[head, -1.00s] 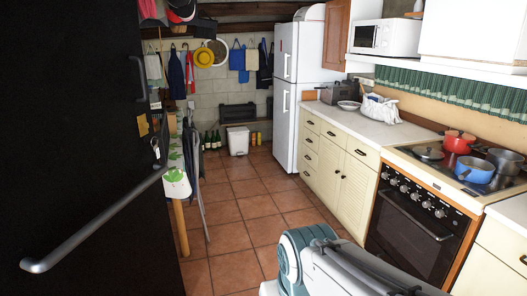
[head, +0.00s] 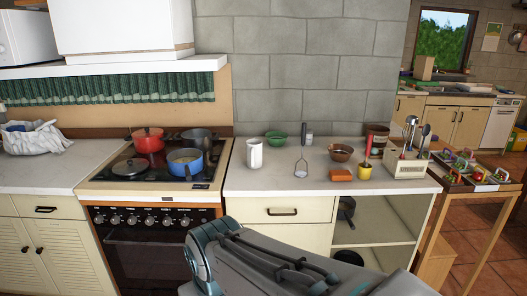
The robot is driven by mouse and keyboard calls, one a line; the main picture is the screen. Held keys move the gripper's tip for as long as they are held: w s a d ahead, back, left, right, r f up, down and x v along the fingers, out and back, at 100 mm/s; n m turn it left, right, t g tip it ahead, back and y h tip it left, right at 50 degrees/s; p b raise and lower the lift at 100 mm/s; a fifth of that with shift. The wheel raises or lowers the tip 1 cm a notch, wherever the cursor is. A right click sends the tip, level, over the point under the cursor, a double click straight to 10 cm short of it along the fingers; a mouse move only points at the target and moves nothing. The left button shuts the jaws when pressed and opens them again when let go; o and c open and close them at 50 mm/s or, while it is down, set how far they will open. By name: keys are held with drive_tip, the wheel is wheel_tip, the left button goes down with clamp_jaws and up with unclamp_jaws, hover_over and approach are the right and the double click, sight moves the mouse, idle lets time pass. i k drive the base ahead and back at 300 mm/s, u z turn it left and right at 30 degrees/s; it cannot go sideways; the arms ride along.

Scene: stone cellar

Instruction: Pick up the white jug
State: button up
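The white jug (head: 255,154) stands upright on the counter (head: 238,182) just right of the stove, near the stove's right edge. It looks tall and narrow. Part of my arm shows at the bottom middle of the head view, in front of the drawers and below the counter top. My gripper itself is not in view, so its state and distance from the jug are hidden.
Right of the jug are a green bowl (head: 276,138), a whisk (head: 301,166), a brown bowl (head: 341,152), an orange block (head: 341,175), a yellow cup (head: 364,172) and a utensil holder (head: 405,163). Left is the stove with red (head: 148,140) and blue (head: 186,162) pots.

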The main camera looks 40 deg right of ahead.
sight(255, 147)
drive_tip(key=z, duration=0.9)
drive_tip(key=i, duration=1.35)
drive_tip(key=z, duration=0.65)
drive_tip(key=i, duration=0.5)
drive_tip(key=z, duration=0.1)
